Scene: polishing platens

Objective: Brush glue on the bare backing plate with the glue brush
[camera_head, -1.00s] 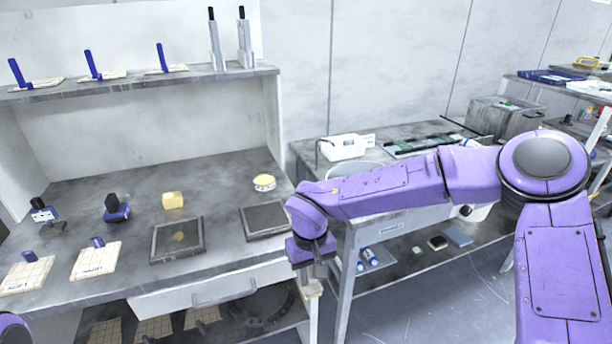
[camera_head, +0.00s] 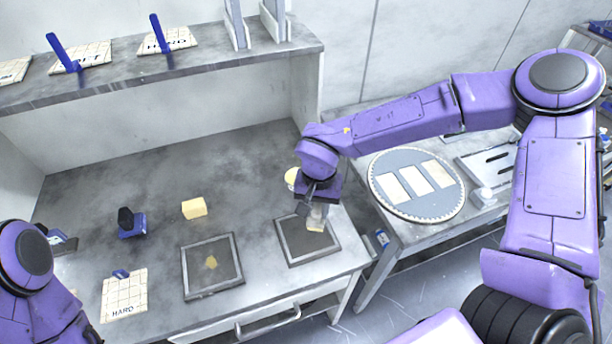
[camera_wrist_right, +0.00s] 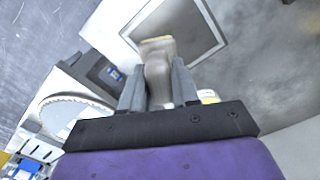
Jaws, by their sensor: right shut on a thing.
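My right gripper (camera_head: 312,205) is shut on the glue brush (camera_head: 317,217), which has a pale, broad end. In the right wrist view the brush (camera_wrist_right: 158,70) sits between the two grey fingers of the gripper (camera_wrist_right: 158,88) and points away from them. The brush end is over the right part of a dark, grey-framed plate (camera_head: 292,256); I cannot tell whether it touches. This plate (camera_wrist_right: 197,35) also shows in the wrist view, with no glue visible. A second framed plate (camera_head: 225,280) to its left bears a tan patch. My left gripper is out of view.
A yellow-rimmed round pot (camera_head: 291,180) stands behind my right gripper, partly hidden. A yellow block (camera_head: 194,208), a blue-black tool (camera_head: 131,223) and a gridded pad (camera_head: 125,298) lie left. A round platen (camera_head: 390,210) with pale pads lies on the right table.

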